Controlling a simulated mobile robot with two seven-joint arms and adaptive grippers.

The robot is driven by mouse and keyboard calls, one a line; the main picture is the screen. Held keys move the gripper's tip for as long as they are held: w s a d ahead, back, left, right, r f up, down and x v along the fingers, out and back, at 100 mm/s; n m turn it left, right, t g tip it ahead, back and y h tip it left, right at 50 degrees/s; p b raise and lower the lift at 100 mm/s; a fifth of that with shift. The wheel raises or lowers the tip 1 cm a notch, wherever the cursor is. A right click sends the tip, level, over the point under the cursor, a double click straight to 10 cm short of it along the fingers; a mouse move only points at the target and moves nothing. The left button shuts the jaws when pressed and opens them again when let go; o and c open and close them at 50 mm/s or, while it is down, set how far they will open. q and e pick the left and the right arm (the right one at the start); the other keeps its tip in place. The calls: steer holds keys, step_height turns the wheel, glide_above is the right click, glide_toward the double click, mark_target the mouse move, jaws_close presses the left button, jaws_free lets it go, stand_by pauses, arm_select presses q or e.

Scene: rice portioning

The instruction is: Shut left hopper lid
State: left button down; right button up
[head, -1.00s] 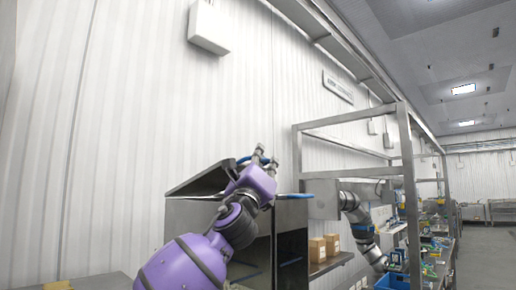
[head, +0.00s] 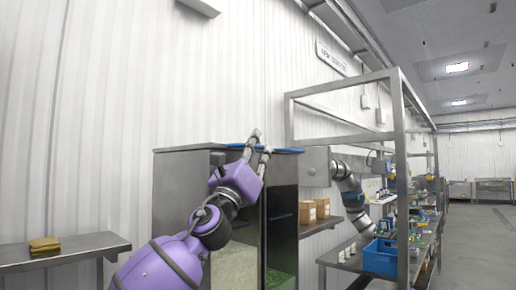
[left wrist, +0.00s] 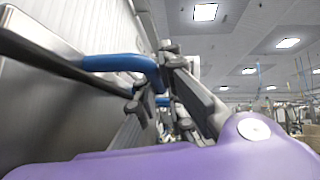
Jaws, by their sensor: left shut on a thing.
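The steel hopper cabinet (head: 172,195) stands at centre in the head view. The left hopper lid (head: 185,148) looks about level along its top; I cannot tell if it is fully seated. A blue handle (left wrist: 110,63) runs along the lid edge in the left wrist view. My left gripper (head: 260,141) is at the top front of the cabinet. In the left wrist view the left gripper (left wrist: 152,78) has its fingers around the blue handle and is shut on it. My right gripper is out of view.
A steel side table (head: 75,247) with a yellow-brown pad (head: 44,244) is at left. Right of the cabinet are a shelf with small boxes (head: 308,211), a grey robot arm (head: 352,195), a steel frame (head: 399,150) and a blue bin (head: 380,257).

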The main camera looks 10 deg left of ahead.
arm_select(q)
steer(key=shift+w+d+f, duration=0.1)
steer(key=shift+w+f, duration=0.1)
steer(key=shift+f, duration=0.25)
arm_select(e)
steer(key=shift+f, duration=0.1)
arm_select(q)
steer(key=c, duration=2.2)
jaws_free()
steer(key=o, duration=0.4)
steer(key=shift+s, duration=0.15)
steer(key=shift+c, duration=0.2)
steer(key=shift+r, duration=0.15)
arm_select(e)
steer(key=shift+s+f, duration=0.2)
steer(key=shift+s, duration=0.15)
arm_select(q)
steer(key=shift+r, duration=0.15)
step_height(320, 180, up, 10)
steer(key=shift+f, duration=0.1)
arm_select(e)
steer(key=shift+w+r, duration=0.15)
arm_select(q)
steer(key=shift+s, duration=0.1)
